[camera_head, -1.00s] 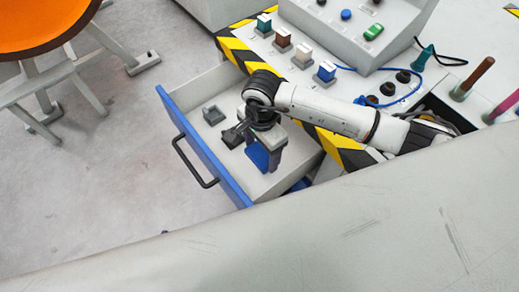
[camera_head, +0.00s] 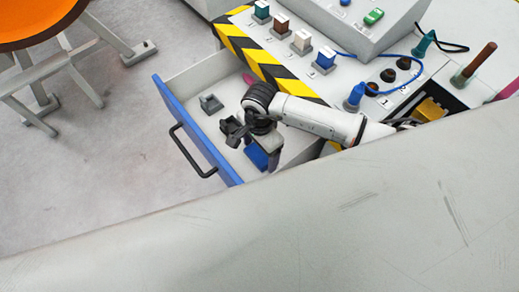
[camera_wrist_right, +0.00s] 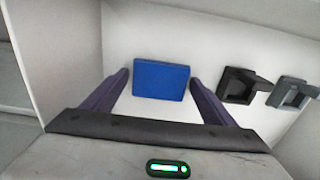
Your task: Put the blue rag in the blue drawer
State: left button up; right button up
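The blue drawer (camera_head: 193,127) stands open, with a blue front, a dark handle and a pale inside. A flat blue rectangular piece, seemingly the folded blue rag (camera_head: 257,156), is inside it, partly hidden by my right gripper (camera_head: 264,142). In the right wrist view, the blue rag (camera_wrist_right: 161,80) shows against the drawer's pale floor. My right gripper's fingers (camera_wrist_right: 160,88) are apart on either side of it, with gaps between. My left gripper is not in view.
Two small holders, one grey (camera_head: 210,103) and one black (camera_head: 232,130), are in the drawer, with a pink item (camera_head: 248,79) at its back. The striped bench edge (camera_head: 265,62) borders the drawer. An orange round stool (camera_head: 35,18) stands at the upper left.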

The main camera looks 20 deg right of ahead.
aim_at(260, 153)
jog(key=shift+o, duration=0.7)
jog(key=shift+r, duration=0.1)
jog(key=shift+r+p, duration=0.25)
jog(key=shift+p, duration=0.05)
notch_tip(260, 153, up, 12)
jog(key=shift+p, duration=0.35)
jog(key=shift+f, duration=0.1)
